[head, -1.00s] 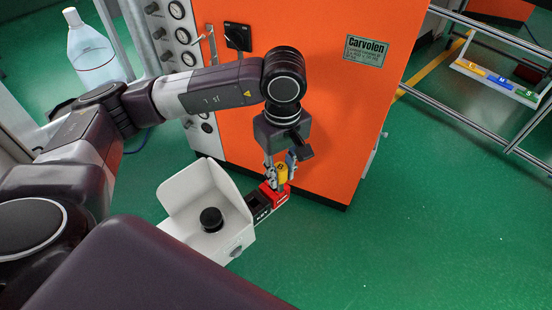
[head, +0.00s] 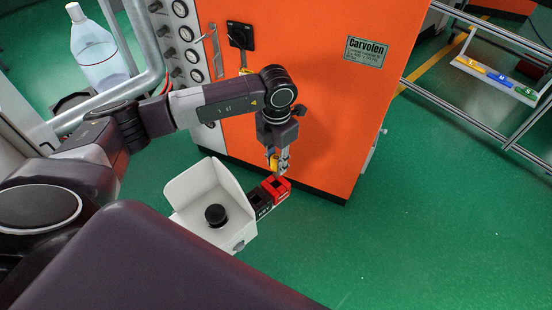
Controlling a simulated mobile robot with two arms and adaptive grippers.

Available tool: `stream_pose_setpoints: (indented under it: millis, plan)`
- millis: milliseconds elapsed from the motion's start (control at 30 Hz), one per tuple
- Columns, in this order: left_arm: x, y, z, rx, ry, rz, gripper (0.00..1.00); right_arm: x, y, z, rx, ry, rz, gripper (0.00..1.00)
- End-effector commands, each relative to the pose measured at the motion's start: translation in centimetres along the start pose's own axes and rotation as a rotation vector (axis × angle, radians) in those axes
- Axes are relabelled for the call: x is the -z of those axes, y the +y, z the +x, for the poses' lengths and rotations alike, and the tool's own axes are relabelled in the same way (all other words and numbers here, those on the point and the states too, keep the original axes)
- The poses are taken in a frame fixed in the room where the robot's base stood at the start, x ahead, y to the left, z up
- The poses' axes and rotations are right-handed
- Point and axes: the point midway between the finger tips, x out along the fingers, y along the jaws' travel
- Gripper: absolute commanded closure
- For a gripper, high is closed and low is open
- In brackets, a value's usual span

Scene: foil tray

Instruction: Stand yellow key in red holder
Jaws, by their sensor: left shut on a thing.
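The red holder (head: 282,191) is a small block with a dark opening on top, at the end of a black block beside a white box. My left gripper (head: 278,168) points down just above and behind it. It is shut on the yellow key (head: 273,163), of which a short upright part shows; the fingers hide the rest. The key appears above the holder's opening, not in it, though the exact gap is hard to tell. My right gripper is not in view.
The black block (head: 260,199) joins the white open box (head: 232,230) with a black knob (head: 215,215). An orange cabinet (head: 330,110) stands close behind the gripper. A rack with yellow, blue and green pieces (head: 500,80) is at far right. Green floor is clear at right.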

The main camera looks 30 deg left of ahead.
Motion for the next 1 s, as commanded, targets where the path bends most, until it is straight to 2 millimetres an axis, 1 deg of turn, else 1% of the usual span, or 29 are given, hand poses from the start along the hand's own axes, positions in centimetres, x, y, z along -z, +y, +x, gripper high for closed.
stream_pose_setpoints:
  millis: [133,367,1000]
  plan:
    - [-0.1,0.3,0.3,0.0,-0.001,-0.055,1.0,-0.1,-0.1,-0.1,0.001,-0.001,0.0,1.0]
    - [0.0,0.3,0.9,0.0,0.0,-0.059,1.0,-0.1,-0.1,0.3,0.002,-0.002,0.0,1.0]
    - [0.0,0.3,4.6,0.0,0.001,-0.056,1.0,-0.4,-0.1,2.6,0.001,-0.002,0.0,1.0]
